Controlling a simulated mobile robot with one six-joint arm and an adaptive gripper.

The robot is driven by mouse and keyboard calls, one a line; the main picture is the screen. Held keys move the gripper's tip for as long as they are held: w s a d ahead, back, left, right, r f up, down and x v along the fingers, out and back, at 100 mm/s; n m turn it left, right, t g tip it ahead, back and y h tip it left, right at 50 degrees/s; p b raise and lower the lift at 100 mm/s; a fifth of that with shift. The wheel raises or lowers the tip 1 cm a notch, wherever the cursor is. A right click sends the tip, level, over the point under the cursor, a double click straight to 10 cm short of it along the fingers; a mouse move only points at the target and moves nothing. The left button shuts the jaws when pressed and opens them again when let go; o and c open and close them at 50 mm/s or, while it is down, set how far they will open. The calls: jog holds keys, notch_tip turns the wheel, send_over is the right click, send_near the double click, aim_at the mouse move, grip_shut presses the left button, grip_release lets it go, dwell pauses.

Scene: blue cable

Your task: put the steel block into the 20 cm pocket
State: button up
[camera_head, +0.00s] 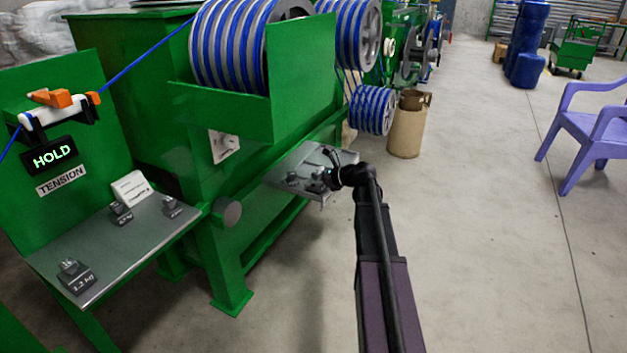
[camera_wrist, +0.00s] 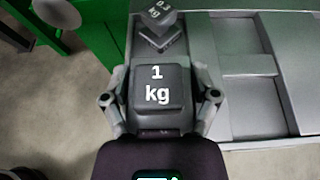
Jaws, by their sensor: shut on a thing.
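My gripper (camera_wrist: 158,98) is shut on a dark grey steel block marked "1 kg" (camera_wrist: 157,88), with a finger on each side of it. In the head view my gripper (camera_head: 328,178) is at the right end of a small grey steel tray (camera_head: 276,180) on the green machine's side. The tray's bare grey surface (camera_wrist: 227,130) also shows in the wrist view, with rectangular pockets (camera_wrist: 245,48) right of the block. I see no readable length marks, so I cannot tell which pocket is 20 cm. Whether the block touches the tray is unclear.
A smaller marked block (camera_wrist: 158,12) stands just beyond the held one. A grey shelf (camera_head: 128,240) at the left carries a 1.2 kg block (camera_head: 76,276), other blocks and a white card (camera_head: 131,188). A panel (camera_head: 50,157) reads "HOLD".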

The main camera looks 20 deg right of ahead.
jog(key=shift+f, duration=0.3)
jog(key=o, duration=1.2)
jog(key=shift+r, duration=0.15)
jog(key=shift+s+d+r, duration=0.3)
jog(key=shift+s, duration=0.1)
jog(key=p+v, duration=0.4)
jog(key=v, duration=0.7)
jog(key=shift+f, duration=0.15)
